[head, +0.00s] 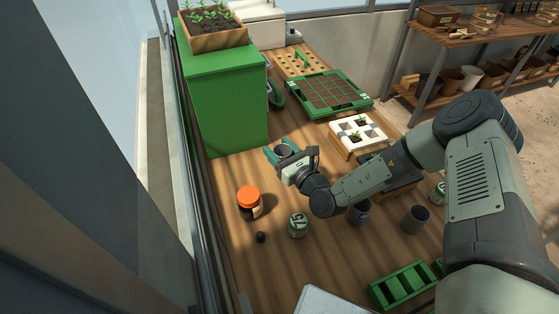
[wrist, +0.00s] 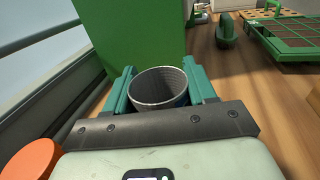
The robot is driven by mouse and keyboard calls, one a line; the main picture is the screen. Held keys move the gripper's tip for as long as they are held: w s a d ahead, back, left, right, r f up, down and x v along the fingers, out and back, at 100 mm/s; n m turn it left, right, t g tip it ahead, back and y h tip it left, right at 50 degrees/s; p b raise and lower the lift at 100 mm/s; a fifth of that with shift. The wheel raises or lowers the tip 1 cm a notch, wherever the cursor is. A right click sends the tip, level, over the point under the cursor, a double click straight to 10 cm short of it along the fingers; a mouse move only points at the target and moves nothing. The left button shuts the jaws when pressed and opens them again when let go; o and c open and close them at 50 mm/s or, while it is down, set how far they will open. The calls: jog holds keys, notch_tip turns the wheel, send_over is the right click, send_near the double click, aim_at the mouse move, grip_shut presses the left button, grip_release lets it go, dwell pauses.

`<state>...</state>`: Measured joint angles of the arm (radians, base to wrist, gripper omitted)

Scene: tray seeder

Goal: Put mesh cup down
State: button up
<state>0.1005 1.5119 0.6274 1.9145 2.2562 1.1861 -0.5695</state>
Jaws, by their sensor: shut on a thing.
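The mesh cup (wrist: 159,86) is a grey, open-topped cup between the two teal fingers of my gripper (wrist: 158,88) in the wrist view. My gripper is shut on it, with a finger on each side. In the head view the cup (head: 284,150) shows at the end of my gripper (head: 283,155), in front of the green cabinet. The cup looks upright. Its lower part is hidden by my gripper, so I cannot tell whether its base touches the table.
An orange-lidded jar (head: 249,200), a small dark knob (head: 261,237) and a labelled can (head: 298,224) stand nearby. The green cabinet (head: 226,105) rises behind. A green seed tray (head: 318,110) and a white seedling block (head: 357,135) lie to the right. Bare table (head: 225,178) shows left of my gripper.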

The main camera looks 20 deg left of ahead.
notch_tip(320, 180, up, 5)
jog(key=shift+f, duration=0.2)
jog(key=w+d+r+m+t+h, duration=0.2)
jog(key=w+d+r, duration=0.2)
jog(key=d+r, duration=0.55)
jog(key=w+d+r+m+t+h, duration=0.15)
jog(key=w+d+r, duration=0.25)
jog(key=d+r, duration=0.5)
jog(key=s+d+r+m+t+h, duration=0.2)
jog(key=d+r+h, duration=0.1)
jog(key=d+r, duration=0.55)
jog(key=s+d+r+m+t+h, duration=0.2)
jog(key=d+r+m+t+h, duration=0.15)
jog(key=d+r, duration=0.5)
jog(key=n+g+y, duration=0.5)
jog(key=n+y, duration=0.1)
jog(key=y, duration=0.1)
send_over(308, 142)
jog(key=shift+s+f, duration=0.15)
jog(key=shift+f, duration=22.4)
jog(key=shift+f, duration=0.1)
